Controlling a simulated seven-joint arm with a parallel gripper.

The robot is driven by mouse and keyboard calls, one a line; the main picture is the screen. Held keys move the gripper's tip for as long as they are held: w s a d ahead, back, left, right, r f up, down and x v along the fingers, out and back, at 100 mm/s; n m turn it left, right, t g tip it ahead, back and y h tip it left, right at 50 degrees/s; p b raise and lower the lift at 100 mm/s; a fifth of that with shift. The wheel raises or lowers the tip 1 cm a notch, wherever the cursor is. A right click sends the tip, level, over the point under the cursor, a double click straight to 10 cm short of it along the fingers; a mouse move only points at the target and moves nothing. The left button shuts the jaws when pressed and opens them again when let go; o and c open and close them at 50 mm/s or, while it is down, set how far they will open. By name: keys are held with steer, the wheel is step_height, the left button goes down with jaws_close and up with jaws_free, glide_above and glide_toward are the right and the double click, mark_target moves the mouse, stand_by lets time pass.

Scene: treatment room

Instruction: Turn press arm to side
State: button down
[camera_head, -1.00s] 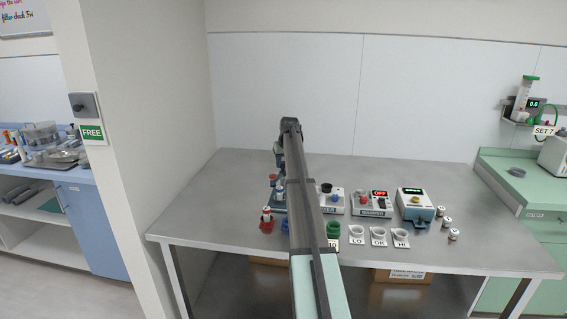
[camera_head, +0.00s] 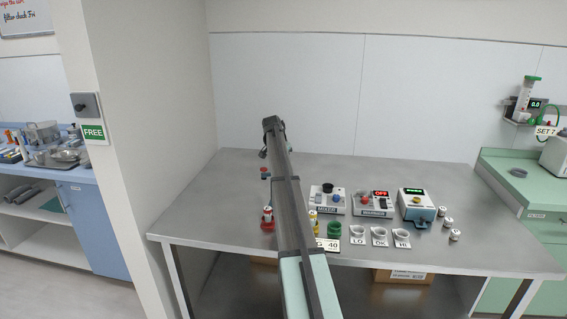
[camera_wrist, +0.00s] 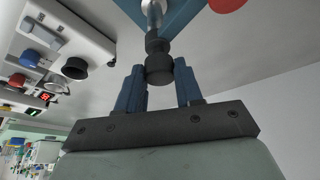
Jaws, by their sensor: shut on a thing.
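In the wrist view, the blue fingers of my gripper (camera_wrist: 159,82) stand on either side of a black knob (camera_wrist: 159,62) and are shut on it. The knob sits at the end of a metal rod under a blue arm, the press arm (camera_wrist: 182,14). A red round part (camera_wrist: 228,4) shows at the top edge. In the head view my own arm covers most of the press. Small red and blue parts (camera_head: 264,172) show just left of my arm, and I cannot tell what they belong to. My gripper's fingers are hidden there.
Right of my arm are a mixer box (camera_head: 327,199), a box reading OFF (camera_head: 372,203), a blue-white device (camera_head: 415,206), a green cup (camera_head: 334,230) and several small white cups. The table's back is clear.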

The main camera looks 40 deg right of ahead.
steer(key=shift+m+g, duration=0.3)
steer(key=shift+m, duration=0.5)
steer(key=c, duration=0.8)
jaws_free()
steer(key=shift+o, duration=0.2)
steer(key=w+v, duration=0.1)
steer(key=v, duration=1.2)
steer(key=shift+s+a+r, duration=0.15)
steer(key=shift+s+r, duration=0.2)
steer(key=shift+r, duration=0.05)
